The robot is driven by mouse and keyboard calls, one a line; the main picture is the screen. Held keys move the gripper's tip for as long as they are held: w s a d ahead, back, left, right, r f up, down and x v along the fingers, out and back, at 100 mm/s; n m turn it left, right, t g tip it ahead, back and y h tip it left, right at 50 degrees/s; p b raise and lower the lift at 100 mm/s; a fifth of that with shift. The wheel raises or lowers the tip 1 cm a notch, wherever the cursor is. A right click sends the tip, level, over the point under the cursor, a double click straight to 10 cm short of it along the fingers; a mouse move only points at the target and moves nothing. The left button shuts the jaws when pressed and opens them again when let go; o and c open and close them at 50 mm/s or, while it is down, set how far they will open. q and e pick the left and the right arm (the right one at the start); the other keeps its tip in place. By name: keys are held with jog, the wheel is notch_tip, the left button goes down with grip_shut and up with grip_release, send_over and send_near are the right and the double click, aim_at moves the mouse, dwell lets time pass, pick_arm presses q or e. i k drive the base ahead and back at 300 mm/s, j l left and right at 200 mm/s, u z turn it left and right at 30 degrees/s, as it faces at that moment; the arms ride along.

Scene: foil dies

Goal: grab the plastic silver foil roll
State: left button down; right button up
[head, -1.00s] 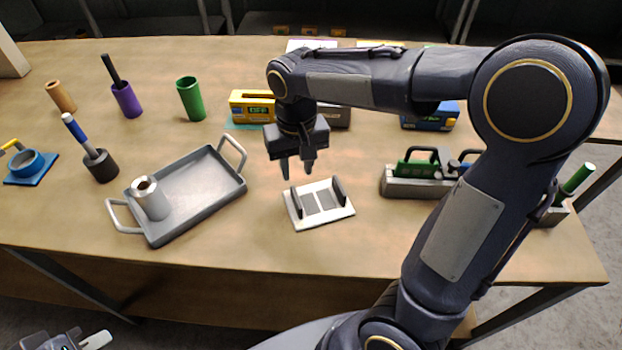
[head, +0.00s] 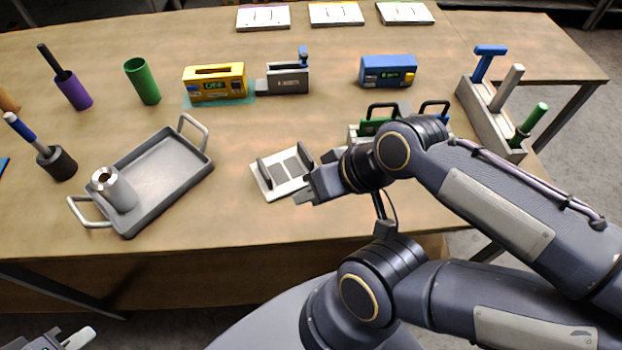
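The silver foil roll (head: 118,195), a short shiny cylinder with a hole in its top, stands at the left end of the grey two-handled tray (head: 190,174). My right gripper (head: 306,184) is to the right of the tray, at the right edge of a white holder with two dark uprights (head: 268,186). Its fingers look apart with nothing seen between them. My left gripper (head: 62,341) is cut off at the bottom left corner, below the table edge. A pale rod shows beside it, and its fingers cannot be made out.
Yellow (head: 216,95), grey (head: 287,81) and blue (head: 388,72) devices stand farther right. Bare table lies in front of the tray.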

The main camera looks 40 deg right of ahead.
aim_at(116, 190)
jog(key=i+j+z, duration=0.15)
jog(key=j, duration=0.45)
jog(key=i+j+z, duration=0.15)
jog(key=j, duration=0.45)
jog(key=i+j+z, duration=0.15)
jog(key=j, duration=0.5)
jog(key=i+j+z, duration=0.15)
jog(key=j, duration=0.5)
jog(key=k, duration=0.05)
